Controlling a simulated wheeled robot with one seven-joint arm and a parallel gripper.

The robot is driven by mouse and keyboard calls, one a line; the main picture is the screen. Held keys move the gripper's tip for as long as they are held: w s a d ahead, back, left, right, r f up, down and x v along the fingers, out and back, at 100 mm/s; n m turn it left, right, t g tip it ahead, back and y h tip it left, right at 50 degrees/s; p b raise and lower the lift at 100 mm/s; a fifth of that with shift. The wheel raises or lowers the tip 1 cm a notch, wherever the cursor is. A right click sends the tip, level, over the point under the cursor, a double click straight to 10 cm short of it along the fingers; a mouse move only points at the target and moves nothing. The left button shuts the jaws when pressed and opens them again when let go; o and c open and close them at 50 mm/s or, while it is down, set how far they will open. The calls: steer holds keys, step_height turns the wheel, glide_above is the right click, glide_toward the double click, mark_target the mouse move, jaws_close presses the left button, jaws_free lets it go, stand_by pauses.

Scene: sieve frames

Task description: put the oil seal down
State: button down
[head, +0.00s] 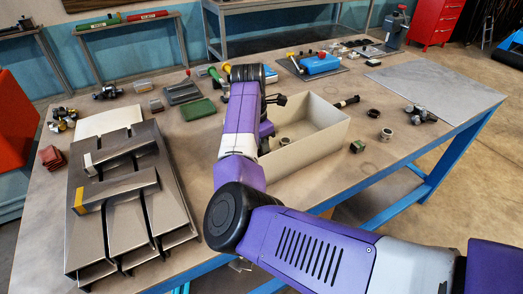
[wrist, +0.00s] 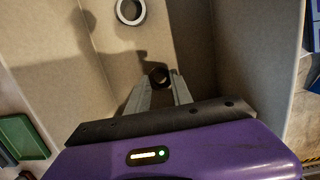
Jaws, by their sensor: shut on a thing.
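The oil seal, a small dark ring (wrist: 160,76), is between the fingertips of my gripper (wrist: 159,84) in the wrist view. The gripper is shut on it. The fingers point down into a cream open box (wrist: 225,75), with the box floor beneath. I cannot tell whether the seal touches that floor. In the head view the box (head: 325,130) stands on the table, and my arm hides the gripper and the held seal.
A pale metal ring (wrist: 130,11) lies in the box, also seen in the head view (head: 284,141). A dark ring (head: 373,113) and a metal ring (head: 386,134) are right of the box. A green tray (head: 198,109) and a steel rack (head: 120,200) are to the left.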

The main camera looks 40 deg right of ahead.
steer(key=shift+f, duration=0.65)
steer(key=shift+f, duration=0.1)
steer(key=c, duration=1.1)
jaws_free()
steer(key=r, duration=0.4)
steer(key=a+r, duration=0.1)
steer(key=r, duration=0.3)
steer(key=r+b, duration=0.1)
steer(key=r, duration=0.3)
steer(key=shift+w+a, duration=0.2)
steer(key=shift+a, duration=0.2)
